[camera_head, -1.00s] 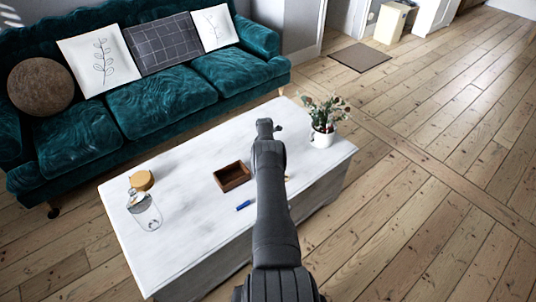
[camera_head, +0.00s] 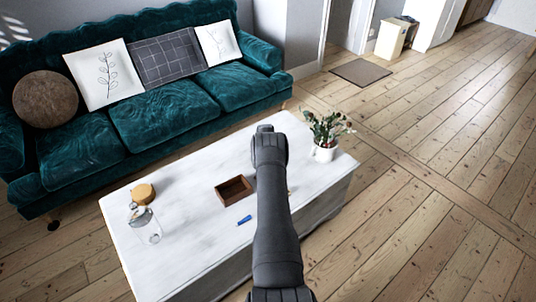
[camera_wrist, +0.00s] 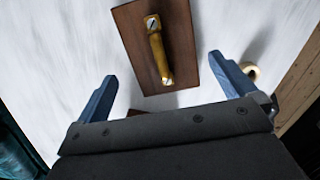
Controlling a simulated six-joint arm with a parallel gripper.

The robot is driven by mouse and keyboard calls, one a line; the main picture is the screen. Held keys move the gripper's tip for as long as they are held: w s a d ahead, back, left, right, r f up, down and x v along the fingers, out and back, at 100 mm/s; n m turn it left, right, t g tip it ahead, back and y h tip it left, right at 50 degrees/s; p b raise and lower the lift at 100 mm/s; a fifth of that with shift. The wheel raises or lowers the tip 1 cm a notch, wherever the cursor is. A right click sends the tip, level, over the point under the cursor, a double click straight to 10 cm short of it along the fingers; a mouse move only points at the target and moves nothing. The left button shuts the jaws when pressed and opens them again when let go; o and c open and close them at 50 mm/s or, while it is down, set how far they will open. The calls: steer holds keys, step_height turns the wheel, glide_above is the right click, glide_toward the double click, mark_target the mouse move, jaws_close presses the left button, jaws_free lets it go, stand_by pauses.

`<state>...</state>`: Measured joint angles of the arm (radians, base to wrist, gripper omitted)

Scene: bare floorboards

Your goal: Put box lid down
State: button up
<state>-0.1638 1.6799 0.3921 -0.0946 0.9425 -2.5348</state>
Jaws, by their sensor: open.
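The box lid (camera_wrist: 155,42) is a dark brown wooden rectangle with a brass handle (camera_wrist: 158,50) on top. In the wrist view it is just ahead of my gripper (camera_wrist: 163,68), whose two blue fingers are spread wide with nothing gripped. The handle's near end lies between the fingers. The lid is over the white tabletop, but I cannot tell whether it rests flat on it. The brown wooden box (camera_head: 234,190) stands open on the table in the head view, left of my arm. My arm hides the lid and gripper there.
The white table (camera_head: 190,210) also holds a glass jar (camera_head: 147,226), a round wooden lid (camera_head: 143,193), a blue marker (camera_head: 244,221) and a potted plant (camera_head: 324,140). A pale ring-shaped thing (camera_wrist: 252,72) is beside the right finger. A green sofa (camera_head: 150,105) stands behind.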

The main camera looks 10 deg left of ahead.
step_height(320, 180, up, 7)
steer(key=s, duration=0.1)
steer(key=shift+a, duration=0.2)
steer(key=shift+f, duration=0.2)
stand_by(0.3)
steer(key=shift+w+d+f, duration=0.1)
steer(key=shift+w+f, duration=0.15)
steer(key=shift+f, duration=1.75)
steer(key=shift+w+d+f, duration=0.15)
steer(key=shift+w+f, duration=0.15)
steer(key=shift+f, duration=1.65)
steer(key=shift+w+d+f, duration=0.1)
steer(key=shift+w+f, duration=0.15)
steer(key=shift+f, duration=1.75)
